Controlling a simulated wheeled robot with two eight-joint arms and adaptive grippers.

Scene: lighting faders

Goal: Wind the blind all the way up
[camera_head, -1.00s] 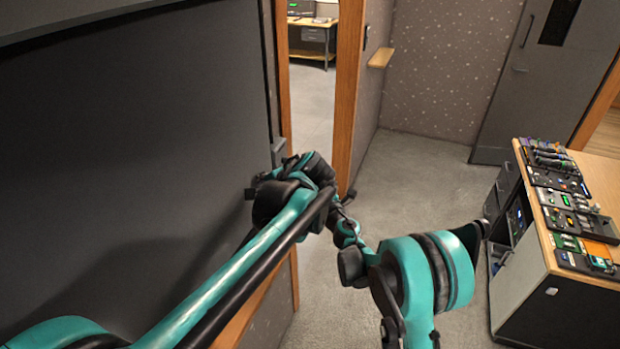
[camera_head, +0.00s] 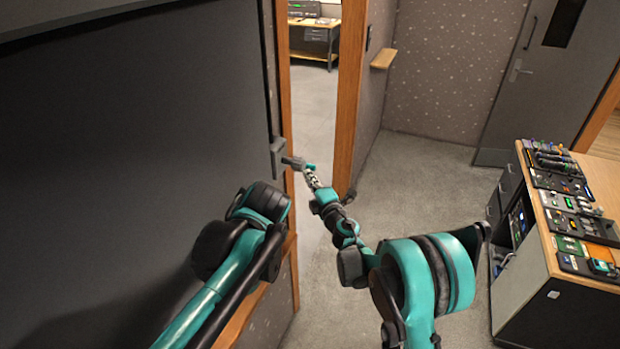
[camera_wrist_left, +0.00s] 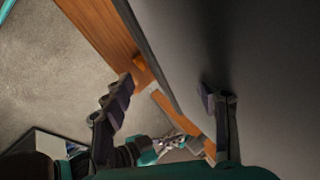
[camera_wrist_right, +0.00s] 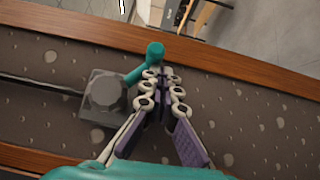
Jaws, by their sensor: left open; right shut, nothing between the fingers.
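The dark grey blind (camera_head: 130,150) fills the left of the head view and hangs far down. A grey winder box (camera_head: 277,158) sits at its right edge, with a teal crank and knob; in the right wrist view the box (camera_wrist_right: 104,97) and knob (camera_wrist_right: 155,50) also show. My right gripper (camera_head: 308,172) is shut and empty, its tips right at the crank; in the right wrist view (camera_wrist_right: 163,72) the knob lies just beyond them. I cannot tell if they touch. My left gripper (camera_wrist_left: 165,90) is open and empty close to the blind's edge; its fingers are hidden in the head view.
A desk (camera_head: 590,185) with control panels stands at the right. An orange door frame (camera_head: 346,100) and a small ledge (camera_head: 383,60) lie beyond the winder. The carpet (camera_head: 420,180) between desk and wall is clear.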

